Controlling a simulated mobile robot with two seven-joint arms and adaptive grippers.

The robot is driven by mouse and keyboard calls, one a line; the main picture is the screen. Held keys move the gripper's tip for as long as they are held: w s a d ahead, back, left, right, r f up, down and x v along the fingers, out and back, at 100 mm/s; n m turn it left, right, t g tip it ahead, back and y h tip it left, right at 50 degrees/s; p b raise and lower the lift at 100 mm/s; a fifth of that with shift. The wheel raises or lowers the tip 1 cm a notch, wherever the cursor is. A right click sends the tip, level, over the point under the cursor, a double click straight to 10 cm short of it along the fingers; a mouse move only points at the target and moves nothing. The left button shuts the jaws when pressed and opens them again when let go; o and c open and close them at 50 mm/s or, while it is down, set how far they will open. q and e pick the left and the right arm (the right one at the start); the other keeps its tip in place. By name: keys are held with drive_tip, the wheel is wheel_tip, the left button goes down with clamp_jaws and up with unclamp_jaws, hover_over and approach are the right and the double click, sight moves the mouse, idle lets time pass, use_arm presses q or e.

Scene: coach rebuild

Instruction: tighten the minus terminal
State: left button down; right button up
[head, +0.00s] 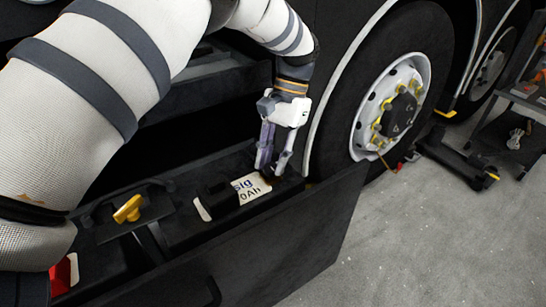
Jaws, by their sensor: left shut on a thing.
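A battery (252,188) with a white printed label sits in the open black tray (318,215) at the side of the coach. A dark block covers part of its label. My left gripper (270,168) points down at the battery's far right end. Its two fingers are shut on a small part there, which I take for the minus terminal; the fingers mostly hide it. I cannot make out the terminal's shape or how tight it is. My right gripper is out of view.
A yellow knob (127,209) stands in the tray's left part, with a red and white item (64,274) nearer. The coach wheel (392,107) is close on the gripper's right. A dark jack-like tool (455,155) lies on the floor. The grey floor at right front is clear.

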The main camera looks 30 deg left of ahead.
use_arm(q)
drive_tip(key=c, duration=1.3)
unclamp_jaws()
drive_tip(key=v, duration=1.2)
drive_tip(key=shift+d+f, duration=0.1)
drive_tip(key=shift+f, duration=0.05)
